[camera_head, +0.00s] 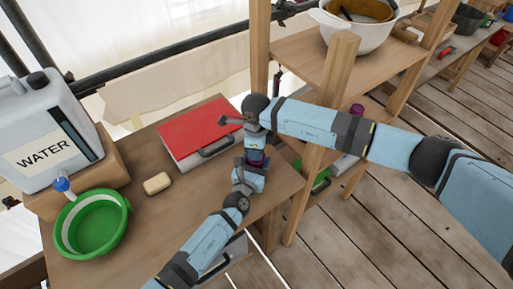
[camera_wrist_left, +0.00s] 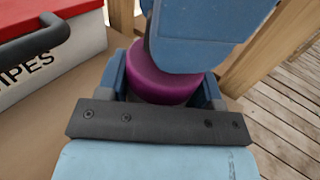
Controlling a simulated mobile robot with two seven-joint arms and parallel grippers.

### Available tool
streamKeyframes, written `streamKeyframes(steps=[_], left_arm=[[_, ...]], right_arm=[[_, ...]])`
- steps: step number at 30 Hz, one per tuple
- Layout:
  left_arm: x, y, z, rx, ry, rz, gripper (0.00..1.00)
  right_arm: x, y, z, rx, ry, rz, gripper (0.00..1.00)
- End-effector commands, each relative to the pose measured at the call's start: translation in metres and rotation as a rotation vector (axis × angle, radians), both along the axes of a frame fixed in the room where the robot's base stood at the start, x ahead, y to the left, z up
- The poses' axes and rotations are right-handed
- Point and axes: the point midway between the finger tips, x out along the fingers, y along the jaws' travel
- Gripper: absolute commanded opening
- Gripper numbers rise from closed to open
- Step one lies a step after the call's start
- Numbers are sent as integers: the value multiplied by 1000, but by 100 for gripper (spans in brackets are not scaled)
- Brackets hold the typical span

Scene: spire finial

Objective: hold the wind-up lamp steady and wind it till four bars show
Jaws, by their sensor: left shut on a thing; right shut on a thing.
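The wind-up lamp (camera_head: 257,157) is a small purple, round-bodied thing near the right edge of the wooden table, mostly covered by my two hands. In the left wrist view its purple body (camera_wrist_left: 160,84) sits between the blue fingers of my left gripper (camera_wrist_left: 165,88), which is shut on it. In the head view my left gripper (camera_head: 252,168) reaches it from the front. My right gripper (camera_head: 256,141) comes down over the lamp's top and is shut at its upper part. The crank and any charge bars are hidden.
A red-lidded case (camera_head: 197,129) lies close behind and left of the lamp. A soap bar (camera_head: 157,184), a green basin (camera_head: 92,226) and a water canister (camera_head: 45,130) stand further left. A wooden shelf post (camera_head: 312,165) rises close on the right.

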Motion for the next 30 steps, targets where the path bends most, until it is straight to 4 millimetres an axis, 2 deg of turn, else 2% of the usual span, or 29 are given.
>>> streamKeyframes(steps=[21,30], left_arm=[[0,1,-1,0,1,1,32],[0,1,-1,0,1,1,32]], right_arm=[[0,0,1,0,0,-675,12],[0,0,1,0,1,-899,12]])
